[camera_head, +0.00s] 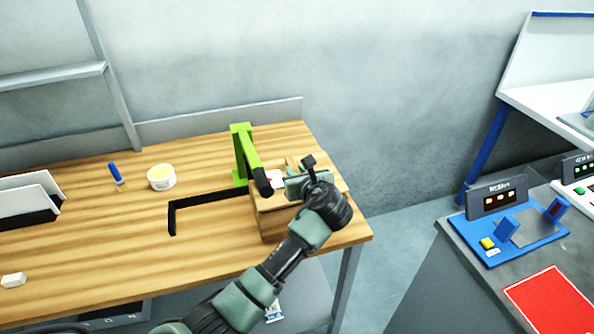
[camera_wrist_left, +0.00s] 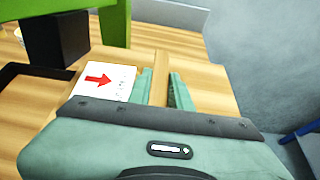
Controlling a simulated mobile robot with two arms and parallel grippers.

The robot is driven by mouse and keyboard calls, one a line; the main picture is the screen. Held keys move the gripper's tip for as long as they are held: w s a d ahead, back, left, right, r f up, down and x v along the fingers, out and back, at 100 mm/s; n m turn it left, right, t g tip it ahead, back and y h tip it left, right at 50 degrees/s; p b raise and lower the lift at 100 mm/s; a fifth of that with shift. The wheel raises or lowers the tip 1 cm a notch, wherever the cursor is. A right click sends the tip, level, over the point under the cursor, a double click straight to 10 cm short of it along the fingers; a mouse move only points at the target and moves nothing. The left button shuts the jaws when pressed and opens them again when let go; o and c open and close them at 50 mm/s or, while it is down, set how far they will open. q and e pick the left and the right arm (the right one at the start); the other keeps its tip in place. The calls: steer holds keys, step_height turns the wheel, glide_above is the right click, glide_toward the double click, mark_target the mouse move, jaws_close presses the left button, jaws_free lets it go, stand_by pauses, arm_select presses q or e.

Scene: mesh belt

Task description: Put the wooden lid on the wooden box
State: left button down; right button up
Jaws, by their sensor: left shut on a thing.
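The wooden box (camera_head: 270,224) stands near the right end of the wooden table, partly hidden by my left arm. The wooden lid (camera_wrist_left: 205,90) is at the box's top; a white label with a red arrow (camera_wrist_left: 106,80) shows beside its raised wooden strip (camera_wrist_left: 160,70). My left gripper (camera_head: 298,178) is shut on this strip, with one finger on each side of it in the left wrist view (camera_wrist_left: 161,88). I cannot tell whether the lid rests fully on the box or sits slightly above it. My right gripper is not in view.
A bright green bracket (camera_head: 243,150) with a black end stands close behind the box. A black L-shaped guide (camera_head: 205,197) lies left of it. A white tub (camera_head: 161,177) and a blue-capped item (camera_head: 116,175) stand farther left. The table's front left is mostly clear.

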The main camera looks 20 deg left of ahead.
arm_select(q)
steer(key=shift+f, duration=0.4)
stand_by(0.4)
steer(key=c, duration=1.2)
jaws_free()
steer(key=shift+f, duration=0.1)
steer(key=shift+s, duration=0.15)
